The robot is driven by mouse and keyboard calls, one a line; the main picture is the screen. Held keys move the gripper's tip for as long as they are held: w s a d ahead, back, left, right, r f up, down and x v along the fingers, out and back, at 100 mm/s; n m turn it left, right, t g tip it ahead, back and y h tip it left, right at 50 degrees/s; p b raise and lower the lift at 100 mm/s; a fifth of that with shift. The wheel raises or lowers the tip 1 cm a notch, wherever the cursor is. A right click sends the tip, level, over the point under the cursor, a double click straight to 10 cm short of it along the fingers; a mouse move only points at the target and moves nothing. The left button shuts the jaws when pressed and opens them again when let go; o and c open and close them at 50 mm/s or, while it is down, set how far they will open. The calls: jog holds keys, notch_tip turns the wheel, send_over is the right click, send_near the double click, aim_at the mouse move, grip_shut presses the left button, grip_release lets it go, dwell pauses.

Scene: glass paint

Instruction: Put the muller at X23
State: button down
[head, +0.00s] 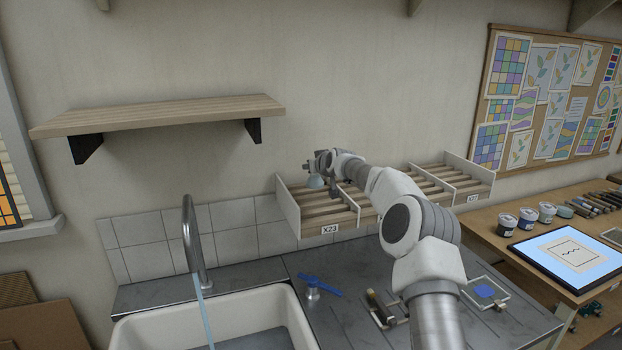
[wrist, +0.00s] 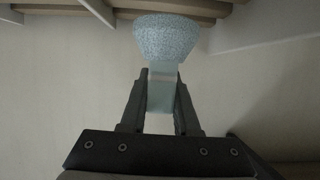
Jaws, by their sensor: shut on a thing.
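The muller (wrist: 166,40) is a pale blue-grey glass piece with a wide speckled end and a narrower handle. In the wrist view my gripper (wrist: 162,100) is shut on its handle. In the head view the muller (head: 315,181) shows as a small pale shape below my gripper (head: 322,168). It is over the left bay of the slatted wooden rack (head: 288,208), whose front label X23 (head: 330,229) is readable. I cannot tell whether the muller touches the slats.
My arm hides part of the rack's middle; its right bay carries another label (head: 473,198). A sink (head: 150,330) with a tap (head: 190,240) lies below left. An empty wooden shelf (head: 160,115) hangs at upper left.

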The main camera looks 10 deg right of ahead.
aim_at(311, 178)
jog(key=shift+a+f+p, duration=0.15)
jog(key=shift+f+p, duration=0.3)
jog(key=shift+f, duration=1.6)
jog(key=shift+f, duration=0.2)
jog(key=c, duration=0.6)
grip_release()
jog(key=shift+c, duration=0.2)
jog(key=shift+r, duration=0.1)
jog(key=shift+r, duration=0.2)
jog(key=shift+s, duration=0.2)
jog(key=b+v, duration=0.3)
jog(key=v, duration=0.8)
jog(key=shift+s+b, duration=0.25)
jog(key=shift+b, duration=0.05)
